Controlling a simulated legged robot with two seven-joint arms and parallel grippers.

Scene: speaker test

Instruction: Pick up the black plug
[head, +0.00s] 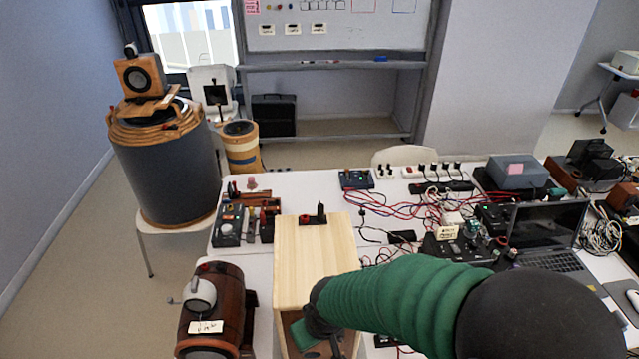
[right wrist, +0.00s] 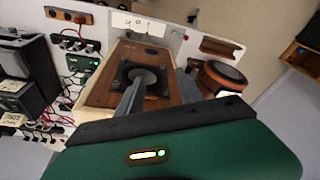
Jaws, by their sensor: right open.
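A small black upright piece (head: 320,213), which may be the black plug, stands on top of the pale wooden box (head: 338,256) in the head view. A small red and dark piece (head: 305,219) is beside it. My right gripper (head: 335,343) is low at the box's near face, partly hidden by my green-sleeved arm. In the right wrist view my right gripper (right wrist: 158,92) is open, its fingers in front of a wooden speaker face (right wrist: 103,88) with a round black driver (right wrist: 143,76). I cannot pick out the plug there. My left gripper is not in view.
A brown cylindrical speaker (head: 225,300) stands left of the box. Red and black cables (head: 395,212), power strips and a laptop (head: 545,240) crowd the table's right side. A large drum speaker (head: 165,165) stands on a chair at left.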

